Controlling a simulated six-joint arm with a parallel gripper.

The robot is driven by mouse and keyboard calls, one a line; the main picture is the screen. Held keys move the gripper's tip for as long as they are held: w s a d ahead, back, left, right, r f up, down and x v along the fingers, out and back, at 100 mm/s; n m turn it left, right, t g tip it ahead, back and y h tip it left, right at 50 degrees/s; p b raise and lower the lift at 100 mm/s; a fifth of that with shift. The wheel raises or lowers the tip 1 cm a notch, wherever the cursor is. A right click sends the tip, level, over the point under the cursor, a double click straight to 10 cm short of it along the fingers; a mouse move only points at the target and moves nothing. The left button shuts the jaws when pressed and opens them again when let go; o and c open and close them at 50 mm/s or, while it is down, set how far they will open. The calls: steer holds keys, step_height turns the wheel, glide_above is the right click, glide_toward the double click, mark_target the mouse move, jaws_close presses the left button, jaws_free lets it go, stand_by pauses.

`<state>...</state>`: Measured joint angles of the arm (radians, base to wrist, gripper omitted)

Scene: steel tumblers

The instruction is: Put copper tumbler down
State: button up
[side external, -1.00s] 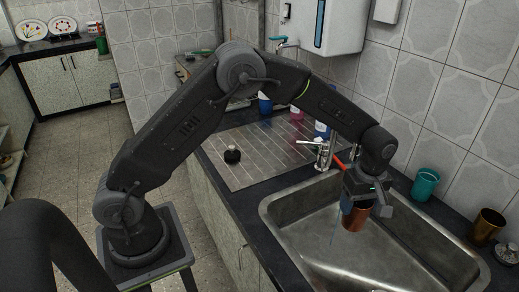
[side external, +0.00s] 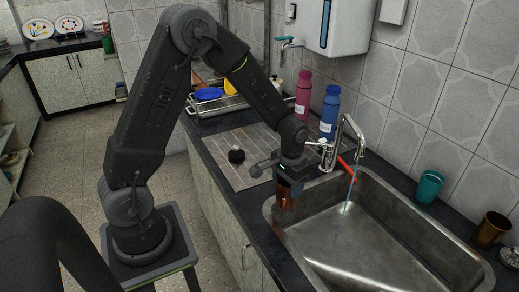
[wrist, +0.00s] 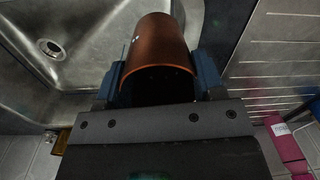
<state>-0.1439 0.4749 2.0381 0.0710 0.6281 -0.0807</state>
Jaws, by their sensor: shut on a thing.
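The copper tumbler (side external: 285,196) is held in my gripper (side external: 287,180) near the left rim of the sink in the side external view. In the wrist view the tumbler (wrist: 162,47) lies between the two blue-grey fingers of my gripper (wrist: 160,82), which press on its sides. Its open end faces the wrist camera and its inside is dark. I cannot tell from these views whether its base touches anything.
The steel sink (side external: 345,245) has water running from the tap (side external: 347,140). A teal tumbler (side external: 429,187) and a brass tumbler (side external: 490,230) stand behind it. The ribbed drainboard (side external: 240,178) holds a small black object (side external: 236,155). Pink (side external: 304,98) and blue (side external: 330,112) bottles stand by the wall.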

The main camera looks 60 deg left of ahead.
steer(key=s+a+r+n, duration=0.3)
steer(key=s+a+n, duration=0.1)
steer(key=a+n, duration=0.45)
steer(key=s+a+r+n, duration=0.3)
steer(key=a+n, duration=0.5)
steer(key=n, duration=0.2)
steer(key=s+a+r+n, duration=0.3)
steer(key=s+a+n, duration=0.1)
steer(key=a+n, duration=0.45)
steer(key=shift+n+h, duration=0.4)
steer(key=shift+n, duration=0.1)
steer(key=shift+w+d+f, duration=1.05)
steer(key=shift+w+f, duration=0.6)
steer(key=shift+f, duration=0.2)
steer(key=shift+w+d+f, duration=1.05)
steer(key=shift+w+f, duration=0.55)
steer(key=shift+f, duration=0.25)
steer(key=shift+w+d+f, duration=1.05)
steer(key=shift+w+f, duration=0.6)
steer(key=shift+f, duration=0.2)
steer(key=o, duration=1)
steer(key=shift+f, duration=0.15)
steer(key=shift+c, duration=0.2)
